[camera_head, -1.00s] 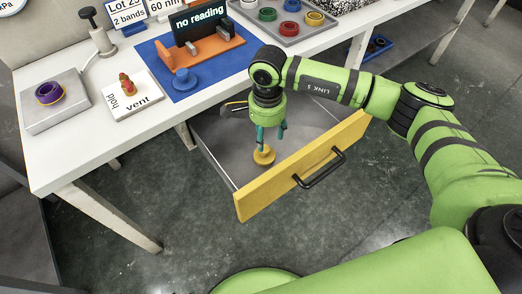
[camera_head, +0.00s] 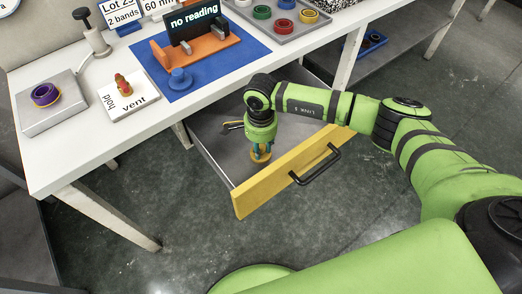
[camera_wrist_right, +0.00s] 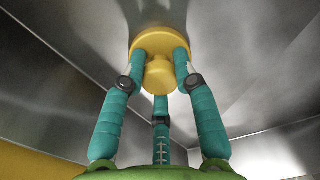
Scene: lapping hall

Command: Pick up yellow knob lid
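The yellow knob lid (camera_head: 258,160) lies on the floor of the open drawer, close behind its yellow front. It is partly hidden by my right gripper (camera_head: 262,153), which points straight down over it. In the right wrist view the lid (camera_wrist_right: 160,40) shows as a round disc with a smaller round knob towards me. The teal fingers of my right gripper (camera_wrist_right: 158,65) are spread around the knob, with their tips at the disc. They do not look closed on the knob; contact is hard to tell. My left gripper is not in view.
The grey drawer (camera_head: 215,150) has a yellow front (camera_head: 270,187) and a black handle (camera_head: 316,167). A dark tool (camera_head: 232,126) lies inside. The white table (camera_head: 75,150) above holds a blue mat (camera_head: 205,80), a hold/vent plate (camera_head: 138,105) and a grey block with a purple ring (camera_head: 46,94).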

